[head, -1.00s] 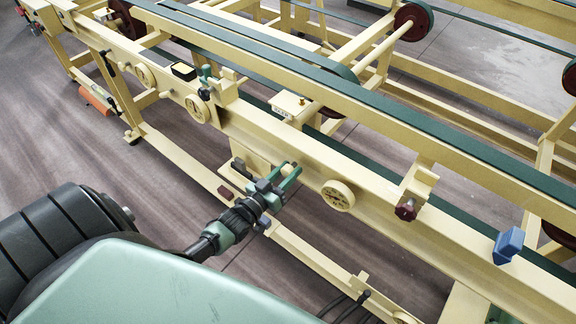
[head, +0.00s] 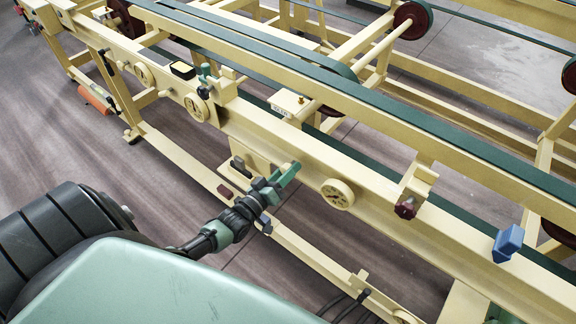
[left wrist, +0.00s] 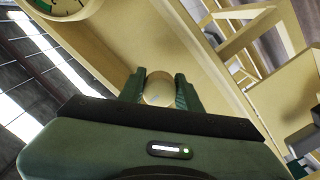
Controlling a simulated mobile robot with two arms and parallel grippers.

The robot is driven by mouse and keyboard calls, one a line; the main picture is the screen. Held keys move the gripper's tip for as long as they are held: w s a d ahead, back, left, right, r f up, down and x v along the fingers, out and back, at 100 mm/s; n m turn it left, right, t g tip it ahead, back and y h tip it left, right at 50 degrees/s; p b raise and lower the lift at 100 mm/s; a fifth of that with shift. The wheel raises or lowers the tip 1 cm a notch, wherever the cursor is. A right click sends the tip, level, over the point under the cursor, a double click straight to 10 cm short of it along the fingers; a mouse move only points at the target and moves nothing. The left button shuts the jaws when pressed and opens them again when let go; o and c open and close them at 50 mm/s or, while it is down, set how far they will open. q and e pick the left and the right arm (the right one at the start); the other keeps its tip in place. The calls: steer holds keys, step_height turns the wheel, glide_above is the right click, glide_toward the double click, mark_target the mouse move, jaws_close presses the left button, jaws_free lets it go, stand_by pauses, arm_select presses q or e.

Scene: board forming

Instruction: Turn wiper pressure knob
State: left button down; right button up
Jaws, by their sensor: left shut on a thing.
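My left gripper (head: 282,176) is at the front of the cream machine frame, left of a round cream dial or wheel (head: 337,194). In the left wrist view, its two green fingers (left wrist: 160,92) stand on either side of a round cream knob (left wrist: 159,88) and are shut on it. The knob sticks out from a flat cream panel. In the head view the fingers mostly hide the knob. I cannot read any label on it. My right gripper is not in view.
A gauge with a green scale (left wrist: 52,6) sits near the knob in the left wrist view. Along the frame are a black rocker-like part (head: 238,167), a dark red knob (head: 405,208) and a blue part (head: 507,243). Open floor lies in front of the lower rail.

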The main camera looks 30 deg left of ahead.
arm_select(q)
steer(key=shift+w+r, duration=0.1)
steer(key=shift+r, duration=0.05)
steer(key=c, duration=1)
jaws_free()
steer(key=s, duration=0.7)
steer(key=shift+s+a+b, duration=0.3)
steer(key=shift+s+b, duration=0.1)
